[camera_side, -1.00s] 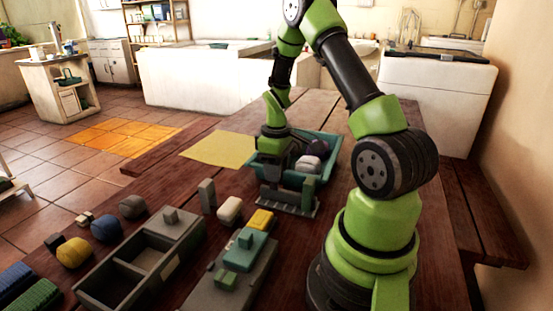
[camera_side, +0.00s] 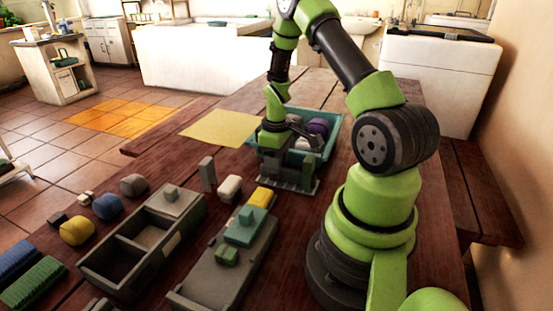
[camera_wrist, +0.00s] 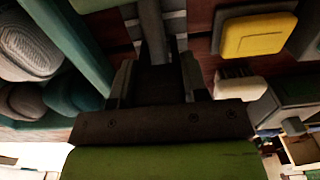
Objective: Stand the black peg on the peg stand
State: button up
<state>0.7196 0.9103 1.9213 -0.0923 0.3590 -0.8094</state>
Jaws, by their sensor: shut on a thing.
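The grey peg stand (camera_side: 303,184) is on the table in front of the teal tray in the side view. My gripper (camera_side: 284,163) is low, directly over or at the stand, pointing down. In the wrist view my gripper (camera_wrist: 158,82) is shut on a dark piece (camera_wrist: 156,80), which I take for the black peg. A grey upright strip lies just beyond it; I cannot tell whether it is peg or stand. The peg is mostly hidden in the side view, and its contact with the stand cannot be seen.
The teal tray (camera_side: 333,140) holding rounded purple and white things is close behind my gripper. A grey compartment box (camera_side: 118,271) is farther left.

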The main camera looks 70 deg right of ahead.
jog(key=o, duration=1)
notch_tip(320, 180, up, 10)
jog(key=shift+r, duration=0.1)
jog(key=w+a+r+m+t, duration=0.1)
jog(key=w+a+r+t, duration=0.1)
jog(key=a+r, duration=0.55)
jog(key=s+a+r+m+t, duration=0.1)
jog(key=s+a+r, duration=0.2)
jog(key=a, duration=0.2)
jog(key=s+a+r+m+t+y, duration=0.1)
jog(key=s+a+r+t, duration=0.1)
jog(key=s+a+r, duration=0.1)
jog(key=s+a+r+m+t+y, duration=0.1)
jog(key=s+a+r+t, duration=0.1)
jog(key=a, duration=0.5)
jog(key=shift+s+a+r, duration=0.1)
jog(key=shift+s+r, duration=0.35)
jog(key=shift+s, duration=0.2)
jog(key=shift+s+a+r, duration=0.1)
jog(key=shift+s+r, duration=0.3)
jog(key=shift+s, duration=0.2)
